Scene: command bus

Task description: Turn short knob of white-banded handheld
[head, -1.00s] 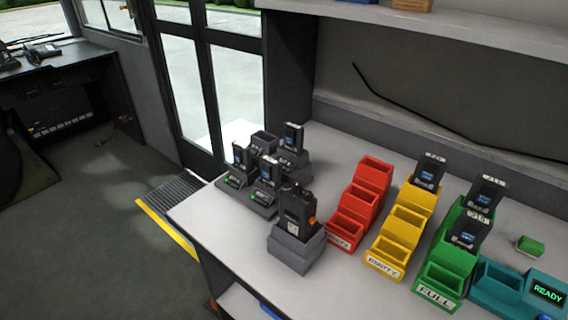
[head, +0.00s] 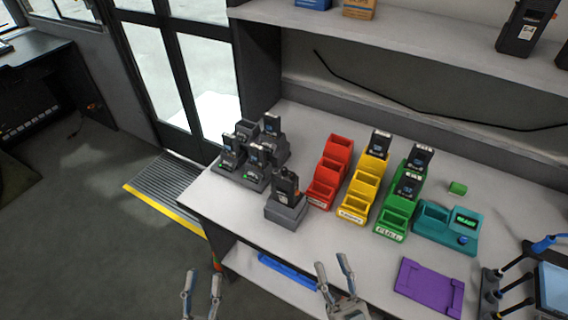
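A black handheld (head: 285,187) stands upright in a grey holder (head: 286,213) near the counter's front left. It has a small orange part on its side; I cannot make out a white band or a short knob on it. Another black handheld (head: 524,28) with a white label stands on the upper shelf at the right, partly cut off by the frame. My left gripper (head: 202,284) is open and empty at the bottom, in front of the counter. My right gripper (head: 334,270) is open and empty near the counter's front edge, apart from both handhelds.
A dark multi-slot charger (head: 244,177) holds several black units behind the grey holder. Red (head: 333,170), yellow (head: 356,203) and green (head: 391,221) bins, a teal READY tester (head: 432,233) and a purple tray (head: 430,287) follow rightward. A black cable lies along the back.

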